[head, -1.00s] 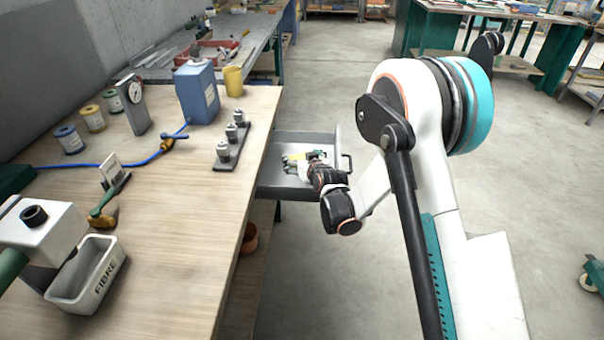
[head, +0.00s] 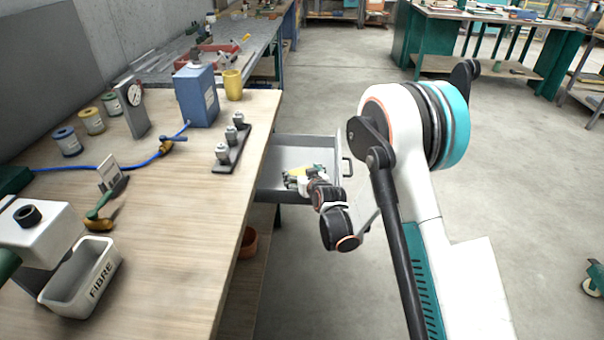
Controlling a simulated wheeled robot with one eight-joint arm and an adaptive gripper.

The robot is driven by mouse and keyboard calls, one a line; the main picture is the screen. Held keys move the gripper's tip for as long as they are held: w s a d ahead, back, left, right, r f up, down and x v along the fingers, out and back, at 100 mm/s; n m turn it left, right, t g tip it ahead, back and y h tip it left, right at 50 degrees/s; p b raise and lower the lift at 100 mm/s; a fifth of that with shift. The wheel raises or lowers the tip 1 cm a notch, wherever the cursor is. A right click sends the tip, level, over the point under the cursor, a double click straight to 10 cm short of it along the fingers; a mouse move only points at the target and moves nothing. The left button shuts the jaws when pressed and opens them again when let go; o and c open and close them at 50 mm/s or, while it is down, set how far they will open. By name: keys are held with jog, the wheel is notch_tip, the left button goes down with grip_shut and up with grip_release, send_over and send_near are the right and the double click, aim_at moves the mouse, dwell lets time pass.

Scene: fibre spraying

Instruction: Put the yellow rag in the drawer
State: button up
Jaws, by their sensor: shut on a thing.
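The open drawer (head: 300,148) is a grey metal tray that sticks out from the right side of the workbench. My gripper (head: 292,178) reaches over the front part of the drawer from the right, with its fingers pointing left. It is shut on the yellow rag (head: 296,171), of which only a small yellow patch shows by the fingers. My wrist hides part of the drawer's near side. I cannot tell whether the rag touches the drawer floor.
The wooden workbench (head: 165,225) borders the drawer on the left. A rack with metal knobs (head: 231,148), a blue container (head: 197,95) and a yellow cup (head: 233,84) stand near its edge. A pot (head: 249,242) sits below. The floor right of the drawer is free.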

jog(key=shift+s+f, duration=0.1)
jog(key=shift+f, duration=0.1)
jog(key=o, duration=1)
jog(key=shift+f, duration=0.1)
jog(key=shift+r, duration=0.45)
jog(key=s+d+r+m+g+h+p, duration=0.1)
jog(key=s+d+r, duration=0.6)
jog(key=s+r, duration=0.35)
jog(key=s+d+r+m+g+h, duration=0.1)
jog(key=s+d+r+g, duration=0.1)
jog(key=s+d+r, duration=0.65)
jog(key=s+d+r+m+g+h, duration=0.1)
jog(key=s+d, duration=0.2)
jog(key=s, duration=0.9)
jog(key=s+d+r+m+g+h, duration=0.1)
jog(key=s+d, duration=0.3)
jog(key=s, duration=0.9)
jog(key=shift+d+r+g+h, duration=0.3)
jog(key=shift+r+h, duration=0.1)
jog(key=shift+r, duration=0.35)
